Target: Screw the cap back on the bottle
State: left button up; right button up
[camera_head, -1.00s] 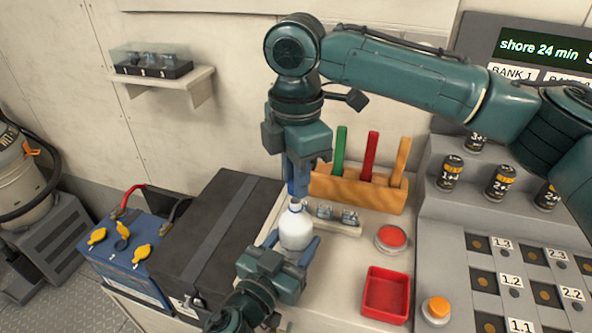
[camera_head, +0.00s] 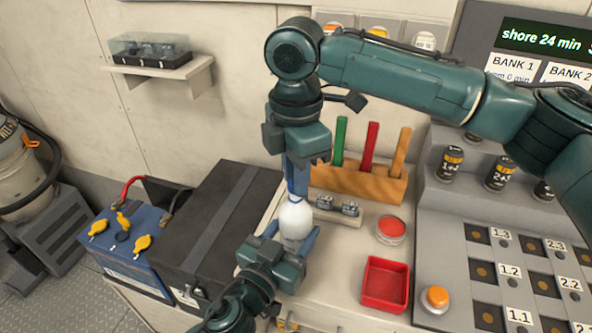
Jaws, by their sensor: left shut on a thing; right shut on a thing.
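The white bottle (camera_head: 295,221) stands upright at the left edge of the worktop, its neck top now covered. My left gripper (camera_head: 290,241) is shut around the lower part of the bottle, from the front. My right gripper (camera_head: 297,186) points straight down directly above the bottle and is shut, its fingertips at the bottle's neck. The cap cannot be told apart from the blue fingertips; a small blue and white part shows at the neck. Whether its thread has engaged cannot be seen.
A wooden rack (camera_head: 358,183) with green, red and orange handles stands behind the bottle. A red button (camera_head: 391,229) and red tray (camera_head: 367,288) lie to the right. A black box (camera_head: 205,235) and blue battery (camera_head: 125,252) stand left.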

jog(key=shift+f, duration=0.5)
